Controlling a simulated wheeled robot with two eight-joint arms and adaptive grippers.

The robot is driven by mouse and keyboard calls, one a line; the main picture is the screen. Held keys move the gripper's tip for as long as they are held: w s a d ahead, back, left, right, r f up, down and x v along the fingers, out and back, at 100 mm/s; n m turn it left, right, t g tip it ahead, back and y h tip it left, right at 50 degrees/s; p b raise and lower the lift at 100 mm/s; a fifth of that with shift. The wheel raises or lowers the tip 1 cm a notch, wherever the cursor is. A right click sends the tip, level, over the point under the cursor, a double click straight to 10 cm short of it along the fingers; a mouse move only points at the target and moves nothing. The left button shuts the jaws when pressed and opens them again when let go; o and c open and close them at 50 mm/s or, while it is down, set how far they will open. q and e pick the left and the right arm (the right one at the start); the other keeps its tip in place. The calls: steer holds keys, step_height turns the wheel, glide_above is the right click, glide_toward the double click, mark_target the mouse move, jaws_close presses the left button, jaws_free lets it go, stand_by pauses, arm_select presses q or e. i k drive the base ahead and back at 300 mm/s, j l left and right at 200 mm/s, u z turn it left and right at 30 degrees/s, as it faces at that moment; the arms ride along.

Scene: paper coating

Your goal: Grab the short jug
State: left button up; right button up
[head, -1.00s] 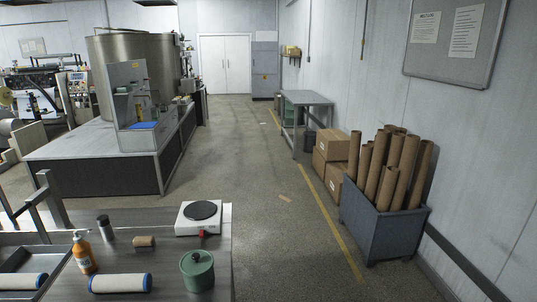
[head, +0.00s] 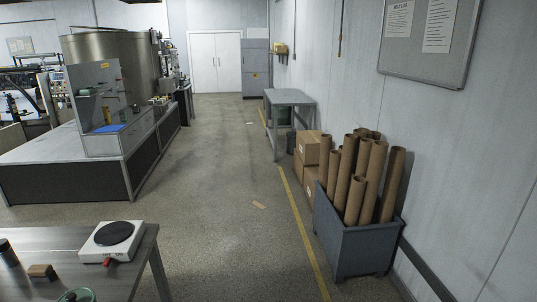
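A green lidded pot (head: 76,295) is at the bottom edge of the head view, on the grey metal table (head: 50,243) at lower left. Only the top of its lid shows; the rest is cut off by the frame. I cannot tell whether it is the short jug, and no other clear jug is in view. Neither of my grippers is in view.
A white hot plate (head: 112,240), a small brown block (head: 41,272) and a dark cylinder (head: 7,253) are on the table. A grey bin (head: 350,238) of cardboard tubes stands right, near boxes (head: 309,148).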

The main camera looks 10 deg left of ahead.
mark_target(135, 110)
steer(key=i+l+u, duration=0.1)
steer(key=i, duration=0.5)
steer(key=i+l+u, duration=0.15)
steer(key=i, duration=0.5)
steer(key=i+u, duration=0.15)
steer(key=i, duration=0.45)
steer(key=i+u, duration=0.15)
steer(key=i, duration=0.45)
steer(key=i+u, duration=0.15)
steer(key=i, duration=0.45)
steer(key=i+l+u, duration=0.15)
steer(key=i, duration=0.45)
steer(key=i+u, duration=0.15)
steer(key=i, duration=0.7)
steer(key=i+u, duration=0.15)
steer(key=i, duration=0.65)
steer(key=i+l+u, duration=0.15)
steer(key=i, duration=3.35)
steer(key=i+u, duration=0.2)
steer(key=i, duration=0.45)
steer(key=i+l+u, duration=0.2)
steer(key=i, duration=0.4)
steer(key=i+l+u, duration=0.2)
steer(key=i, duration=0.45)
